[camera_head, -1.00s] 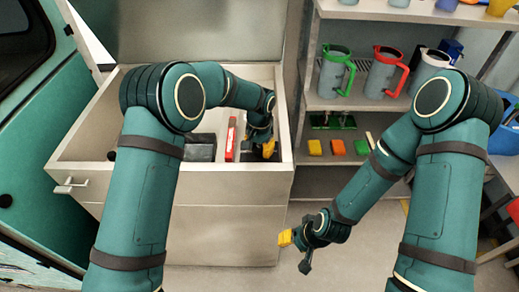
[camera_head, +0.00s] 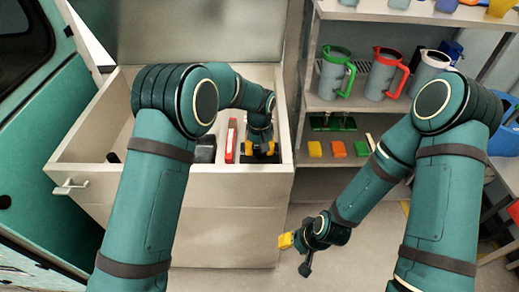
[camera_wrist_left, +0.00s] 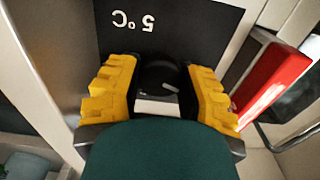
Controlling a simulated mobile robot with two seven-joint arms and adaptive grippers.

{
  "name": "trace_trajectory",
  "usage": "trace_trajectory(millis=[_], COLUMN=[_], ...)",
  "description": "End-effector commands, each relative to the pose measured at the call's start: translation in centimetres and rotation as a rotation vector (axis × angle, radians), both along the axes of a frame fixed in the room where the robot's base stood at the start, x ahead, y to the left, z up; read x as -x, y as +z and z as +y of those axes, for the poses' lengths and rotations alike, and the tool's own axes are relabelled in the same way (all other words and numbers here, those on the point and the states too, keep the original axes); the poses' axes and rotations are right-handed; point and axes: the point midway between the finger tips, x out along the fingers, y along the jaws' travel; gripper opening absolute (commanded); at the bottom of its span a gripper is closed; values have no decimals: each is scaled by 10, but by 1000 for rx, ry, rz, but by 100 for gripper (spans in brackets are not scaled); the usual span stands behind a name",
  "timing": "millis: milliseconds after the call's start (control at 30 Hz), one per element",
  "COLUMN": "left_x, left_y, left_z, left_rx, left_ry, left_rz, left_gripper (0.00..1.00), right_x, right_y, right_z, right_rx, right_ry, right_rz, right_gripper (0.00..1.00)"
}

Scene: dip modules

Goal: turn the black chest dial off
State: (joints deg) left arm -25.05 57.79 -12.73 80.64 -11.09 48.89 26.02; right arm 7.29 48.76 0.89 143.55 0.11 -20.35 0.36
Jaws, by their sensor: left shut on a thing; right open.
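The black dial (camera_wrist_left: 158,78) shows in the left wrist view, round and dark with a pale mark, on a black panel (camera_wrist_left: 200,35) printed "5°C", upside down here. In the head view the panel (camera_head: 272,158) lies inside the open chest (camera_head: 225,187), at its right end. My left gripper (camera_head: 259,150) reaches down into the chest and is shut on the dial, one yellow finger on each side. The gripper hides part of the dial. My right gripper (camera_head: 295,254) is open and empty, outside the chest to the lower right.
A red box (camera_head: 231,145) stands in the chest just left of my left gripper, with a dark box (camera_head: 205,150) beside it. A shelf (camera_head: 355,104) with jugs and coloured blocks stands to the right.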

Motion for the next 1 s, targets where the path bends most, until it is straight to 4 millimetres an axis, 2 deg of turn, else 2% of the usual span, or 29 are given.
trace_trajectory(millis=[367,400,500,833,1000], left_x=[3,3,2,1,0], left_y=[-4,-4,-3,1,19], left_z=[0,0,0,0,0], left_rx=[-3,-3,-3,-1,1], left_ry=[4,4,4,4,4], left_rz=[9,9,8,2,-2], left_gripper=[3,45,75,75,75], right_x=[0,0,0,0,0], right_y=[0,0,0,0,0], right_z=[0,0,0,0,0], right_rx=[0,0,0,0,0], right_ry=[0,0,0,0,0], right_rz=[0,0,0,0,0], right_gripper=[47,47,47,47,47])
